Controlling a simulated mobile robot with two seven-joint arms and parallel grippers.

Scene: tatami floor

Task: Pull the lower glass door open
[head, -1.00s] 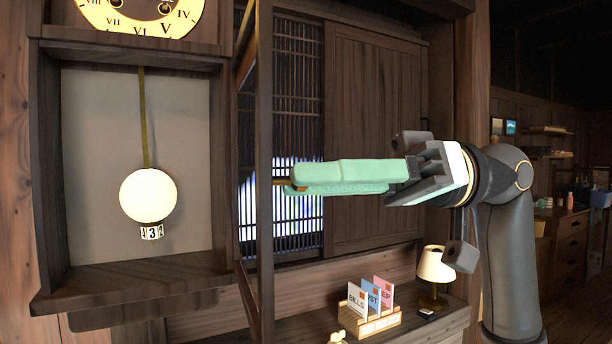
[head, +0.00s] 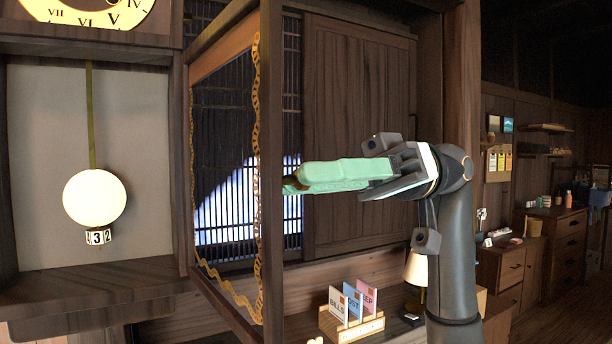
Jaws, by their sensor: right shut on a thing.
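The lower glass door (head: 270,210) of the wall clock case has a dark wooden frame with wavy gold trim. It stands swung out from the case, with its hinge side at the left and its free edge towards me. The window lattice shows through its pane. My right gripper (head: 294,181) reaches in from the right with long mint-green fingers. Their tips are closed at the door's free edge, on a small knob that is mostly hidden. The open case shows a white round pendulum (head: 94,198) on a brass rod. My left gripper is not in view.
A letter rack (head: 350,327) with several cards stands on the low shelf below the door, beside a small lamp (head: 416,270). Sliding wooden panels (head: 358,130) are behind my arm. A drawer cabinet (head: 565,245) stands further right.

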